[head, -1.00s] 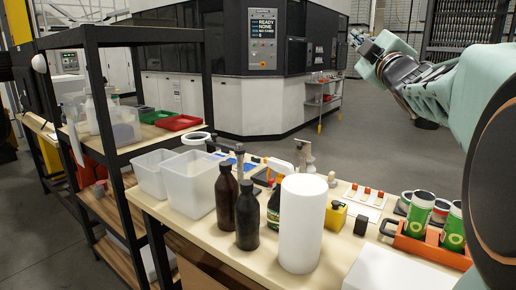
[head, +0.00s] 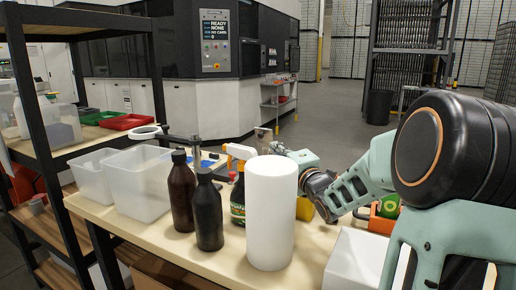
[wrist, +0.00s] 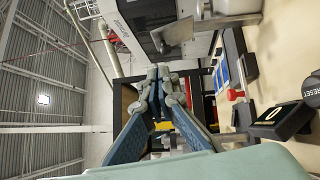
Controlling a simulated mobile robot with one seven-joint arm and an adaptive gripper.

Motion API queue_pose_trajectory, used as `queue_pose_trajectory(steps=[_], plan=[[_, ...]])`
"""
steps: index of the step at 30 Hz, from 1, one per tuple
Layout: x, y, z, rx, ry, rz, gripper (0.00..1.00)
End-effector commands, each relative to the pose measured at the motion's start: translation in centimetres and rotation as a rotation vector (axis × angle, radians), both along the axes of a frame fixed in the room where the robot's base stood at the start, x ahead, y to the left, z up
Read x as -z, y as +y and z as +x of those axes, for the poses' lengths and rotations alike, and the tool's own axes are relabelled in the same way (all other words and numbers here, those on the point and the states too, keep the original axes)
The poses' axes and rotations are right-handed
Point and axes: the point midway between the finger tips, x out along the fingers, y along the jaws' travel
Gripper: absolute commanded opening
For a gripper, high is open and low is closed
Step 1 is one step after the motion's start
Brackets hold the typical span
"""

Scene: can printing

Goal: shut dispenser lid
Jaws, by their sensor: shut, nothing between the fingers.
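My gripper (wrist: 158,82) is shut and empty in the wrist view, its two blue-padded fingers meeting at the tips. In the head view my gripper (head: 280,150) reaches low over the far part of the workbench, behind the white cylinder. A grey metal flap-like part (wrist: 174,33) shows ahead of the fingertips in the wrist view, tilted and apart from them. It may be the dispenser lid, but I cannot tell for sure. A pale cylindrical body (wrist: 232,5) is next to it, cut off by the picture edge. The dispenser is not clearly recognisable in the head view.
The workbench (head: 170,232) holds a white cylinder (head: 270,215), dark bottles (head: 208,215), clear bins (head: 138,185) and an orange carrier (head: 380,222) partly behind my arm. A black counter box (wrist: 283,121) sits on the bench in the wrist view. A black-framed shelf (head: 20,110) stands at left.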

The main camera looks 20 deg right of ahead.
Motion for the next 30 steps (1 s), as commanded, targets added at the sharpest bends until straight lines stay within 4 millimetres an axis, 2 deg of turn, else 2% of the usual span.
queue_pose_trajectory(steps=[1,3,9,12,17,24,30], plan=[[1.1,-0.3,-0.4,0.004,-0.007,-0.008,0.0],[1.5,-0.1,-0.8,0.002,-0.019,-0.026,0.0],[1.9,0.2,-1.2,0.0,-0.037,-0.05,0.0],[1.7,0.3,-0.8,-0.001,-0.041,-0.053,0.0],[1.5,0.5,1.2,-0.003,-0.042,-0.05,0.0],[0.9,0.7,5.3,-0.003,-0.041,-0.049,0.0],[0.6,0.9,7.7,-0.002,-0.039,-0.051,0.0]])
